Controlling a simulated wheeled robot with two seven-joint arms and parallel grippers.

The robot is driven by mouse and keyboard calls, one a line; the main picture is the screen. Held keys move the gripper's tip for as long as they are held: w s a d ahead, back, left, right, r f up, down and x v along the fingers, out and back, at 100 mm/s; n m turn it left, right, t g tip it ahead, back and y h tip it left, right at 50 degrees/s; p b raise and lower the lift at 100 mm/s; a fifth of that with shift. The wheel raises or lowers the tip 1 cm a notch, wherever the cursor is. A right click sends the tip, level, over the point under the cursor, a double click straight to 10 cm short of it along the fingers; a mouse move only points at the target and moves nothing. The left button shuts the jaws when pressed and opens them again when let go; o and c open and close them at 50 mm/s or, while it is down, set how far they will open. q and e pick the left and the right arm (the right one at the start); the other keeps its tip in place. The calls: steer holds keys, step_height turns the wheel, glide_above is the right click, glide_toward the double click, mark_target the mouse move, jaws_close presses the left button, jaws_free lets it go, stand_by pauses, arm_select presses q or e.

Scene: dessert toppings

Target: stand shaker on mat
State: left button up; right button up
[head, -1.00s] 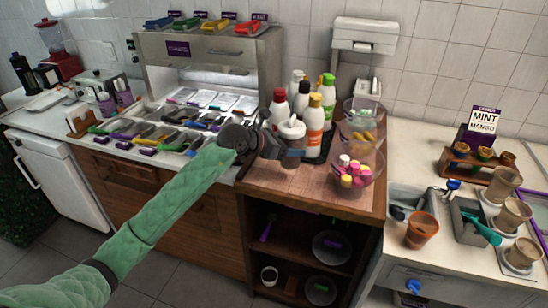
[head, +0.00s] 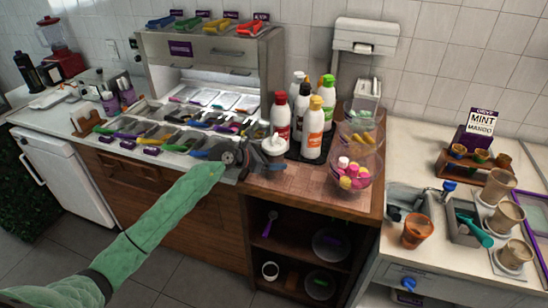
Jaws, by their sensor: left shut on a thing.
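The shaker (head: 274,144), with a pale top, is at the left end of the wooden counter, just left of the bottles. My left gripper (head: 270,158) is shut on it, and the fingers and wrist hide much of its body. The dark mat (head: 294,155) lies under the group of bottles, to the right of the shaker; its bare part shows at the front left. The shaker looks about upright; I cannot tell whether its base touches the counter. My right gripper is not in view.
Squeeze bottles (head: 313,128) stand on the mat, close to the right of the shaker. Clear bowls (head: 356,170) with colourful toppings stand further right. The topping station (head: 205,80) is behind and left. The front of the wooden counter (head: 295,183) is clear.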

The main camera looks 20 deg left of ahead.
arm_select(q)
steer(key=shift+f, duration=0.1)
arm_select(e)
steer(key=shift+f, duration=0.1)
arm_select(q)
steer(key=shift+f, duration=0.1)
steer(key=o, duration=1.2)
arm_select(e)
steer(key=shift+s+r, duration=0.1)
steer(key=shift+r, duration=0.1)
